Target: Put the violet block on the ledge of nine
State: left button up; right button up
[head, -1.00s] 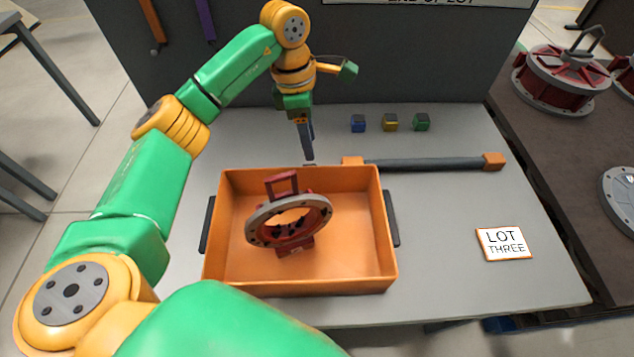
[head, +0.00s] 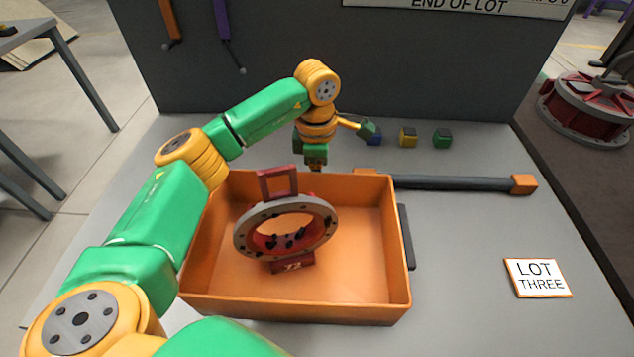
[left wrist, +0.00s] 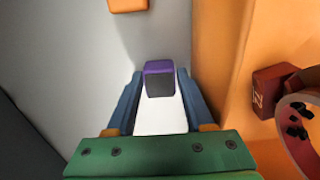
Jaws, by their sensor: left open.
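The violet block (left wrist: 159,68) shows in the left wrist view, with a violet top and a dark grey face, on the grey surface beside the orange bin's wall. My left gripper (left wrist: 158,84) is open, with its blue fingers on either side of the block; I cannot tell whether they touch it. In the head view my left gripper (head: 316,160) is down behind the bin's far wall, which hides its fingertips and the block. No ledge marked nine can be made out. My right gripper is not in view.
The orange bin (head: 404,262) holds a grey-and-red ring part (head: 325,222). Blue (head: 374,139), yellow (head: 408,137) and green (head: 442,138) blocks stand behind a dark bar (head: 450,183). A "LOT THREE" card (head: 538,278) lies right. A dark panel (head: 280,60) stands behind.

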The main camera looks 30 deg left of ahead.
pick_arm(q)
grip_shut()
